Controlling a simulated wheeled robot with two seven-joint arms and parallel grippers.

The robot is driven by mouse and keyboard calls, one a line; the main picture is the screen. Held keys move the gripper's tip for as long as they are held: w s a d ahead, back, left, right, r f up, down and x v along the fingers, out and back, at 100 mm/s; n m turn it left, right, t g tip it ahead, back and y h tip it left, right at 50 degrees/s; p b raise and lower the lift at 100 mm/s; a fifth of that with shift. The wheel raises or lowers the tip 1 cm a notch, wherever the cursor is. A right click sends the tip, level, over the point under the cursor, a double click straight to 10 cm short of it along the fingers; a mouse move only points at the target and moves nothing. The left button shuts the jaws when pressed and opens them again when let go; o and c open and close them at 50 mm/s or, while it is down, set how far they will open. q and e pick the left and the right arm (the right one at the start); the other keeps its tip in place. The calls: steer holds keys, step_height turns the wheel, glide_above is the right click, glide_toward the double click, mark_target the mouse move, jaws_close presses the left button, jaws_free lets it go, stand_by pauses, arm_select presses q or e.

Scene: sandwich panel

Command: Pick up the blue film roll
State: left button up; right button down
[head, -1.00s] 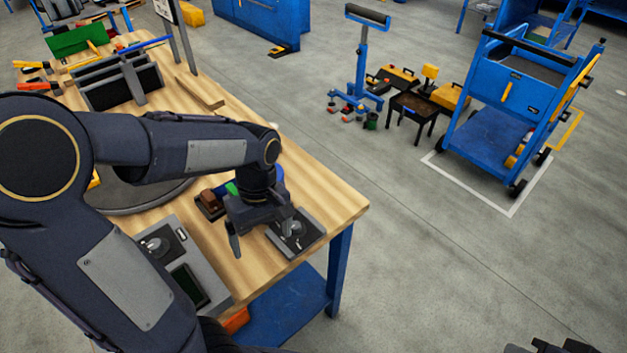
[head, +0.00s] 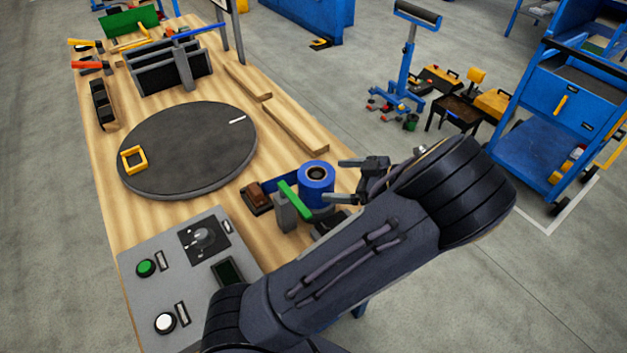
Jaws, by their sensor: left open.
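The blue film roll (head: 315,190) stands upright near the right edge of the wooden workbench, with a dark hole in its top. My left gripper (head: 333,180) is open and comes from the right of the roll. Its fingers point left toward the roll, one behind its right side and one across its front right. Whether either finger touches the roll I cannot tell. The roll's lower right part is partly hidden by the gripper. My right gripper is not in view.
A green bar on a grey block (head: 286,214) stands just left of the roll, with a brown block (head: 256,198) beside it. A round dark turntable (head: 190,150) and a grey control panel (head: 190,265) are on the workbench (head: 165,217). Wooden strips lie behind.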

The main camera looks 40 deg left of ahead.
mark_target(317, 180)
arm_select(q)
steer(key=p+x, duration=0.1)
steer(key=x, duration=0.2)
steer(key=p+x, duration=0.1)
steer(key=x, duration=0.1)
steer(key=shift+s+a, duration=0.3)
steer(key=shift+a, duration=0.05)
steer(key=shift+s+a+f, duration=0.1)
steer(key=shift+a+f, duration=0.15)
steer(key=shift+a, duration=0.1)
steer(key=shift+c, duration=0.3)
steer(key=c, duration=0.8)
step_height(317, 180, up, 11)
steer(key=shift+f+b, duration=0.1)
steer(key=shift+b, duration=0.25)
steer(key=shift+r+p, duration=0.5)
steer(key=shift+r, duration=0.35)
